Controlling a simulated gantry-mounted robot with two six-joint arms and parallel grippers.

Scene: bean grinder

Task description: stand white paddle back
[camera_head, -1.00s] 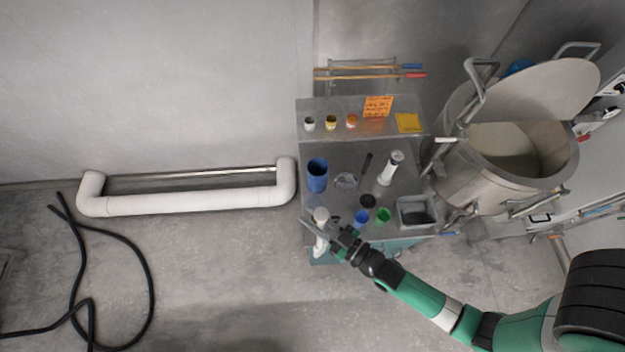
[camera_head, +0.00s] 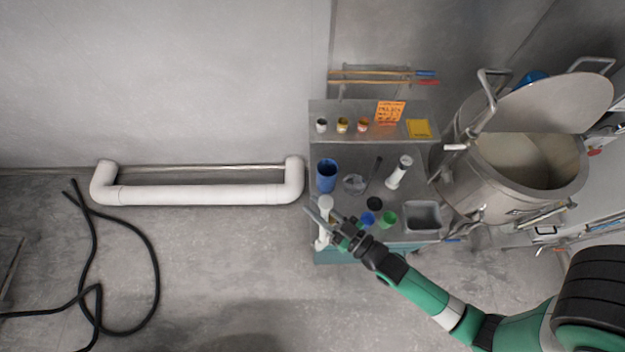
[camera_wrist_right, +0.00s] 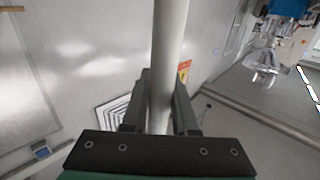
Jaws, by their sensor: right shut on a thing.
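The white paddle shows in the right wrist view as a long pale shaft (camera_wrist_right: 168,45) running up between my fingers. My right gripper (camera_wrist_right: 160,110) is shut on this shaft; the paddle's ends are out of that view. In the head view my right gripper (camera_head: 332,224) is at the front left corner of the steel cart (camera_head: 345,215). White pieces show beside the gripper, but I cannot tell which belong to the paddle. My left gripper is not in view.
The cart holds a blue cup (camera_head: 326,175), a white cylinder (camera_head: 399,172), a green cup (camera_head: 388,219) and a grey tray (camera_head: 422,216). A large steel pot (camera_head: 500,195) stands at right. A white floor pipe (camera_head: 200,194) and black hose (camera_head: 150,260) lie left.

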